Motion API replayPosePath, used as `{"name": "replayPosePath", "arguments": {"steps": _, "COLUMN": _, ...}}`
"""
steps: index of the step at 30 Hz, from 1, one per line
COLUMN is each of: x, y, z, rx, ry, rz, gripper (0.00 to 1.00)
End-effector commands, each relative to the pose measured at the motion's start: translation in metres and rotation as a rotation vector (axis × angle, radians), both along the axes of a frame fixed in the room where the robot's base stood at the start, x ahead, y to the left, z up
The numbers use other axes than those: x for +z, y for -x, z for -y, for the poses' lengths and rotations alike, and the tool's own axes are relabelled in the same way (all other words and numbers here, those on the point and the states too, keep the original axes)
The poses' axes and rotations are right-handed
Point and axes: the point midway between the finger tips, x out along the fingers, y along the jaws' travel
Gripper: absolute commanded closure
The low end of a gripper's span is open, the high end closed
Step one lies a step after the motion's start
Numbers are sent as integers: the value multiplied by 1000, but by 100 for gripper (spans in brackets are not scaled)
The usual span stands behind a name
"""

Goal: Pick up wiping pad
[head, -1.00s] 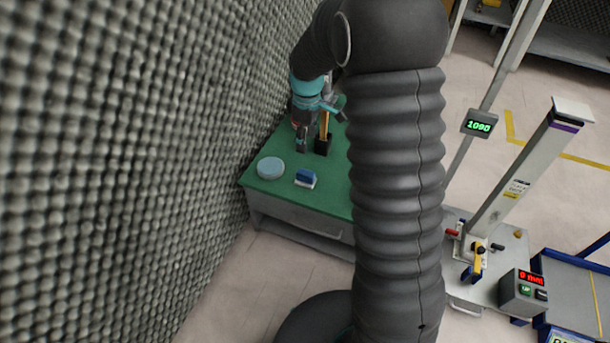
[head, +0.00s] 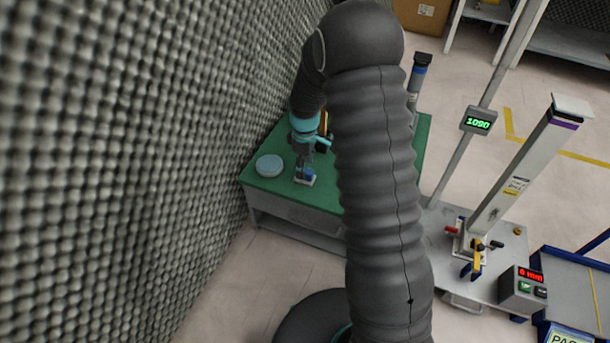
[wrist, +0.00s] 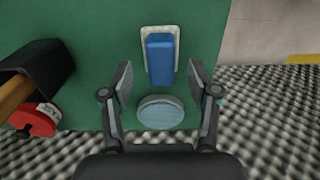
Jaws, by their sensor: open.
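The wiping pad, a blue block on a white base, lies on the green table top (head: 400,165) near its front edge in the head view (head: 309,177). In the wrist view the pad (wrist: 160,50) is upright in the picture, with its near end between my fingers. My gripper (wrist: 160,68) is open and empty, one finger on each side with a gap to the blue block. In the head view my gripper (head: 299,172) is over the pad and hides part of it. I cannot tell the exact height of the fingertips above the table.
A pale blue round disc (head: 270,165) lies left of the pad; in the wrist view it sits between my fingers' bases (wrist: 160,112). A black holder (wrist: 38,68) with a wooden handle and a red item (wrist: 32,120) are at left. A foam wall (head: 120,170) borders the table.

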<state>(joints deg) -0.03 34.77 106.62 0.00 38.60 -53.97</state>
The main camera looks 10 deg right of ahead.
Motion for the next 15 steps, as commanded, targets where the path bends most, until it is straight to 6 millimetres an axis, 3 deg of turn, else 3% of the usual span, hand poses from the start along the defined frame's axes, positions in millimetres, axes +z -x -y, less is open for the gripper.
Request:
{"name": "replayPosePath", "arguments": {"steps": 6, "x": -26, "y": 1, "z": 0, "rx": 0, "ry": 0, "rz": -1, "gripper": 40}}
{"name": "replayPosePath", "arguments": {"steps": 15, "x": -29, "y": 1, "z": 0, "rx": 0, "ry": 0, "rz": 0, "gripper": 42}}
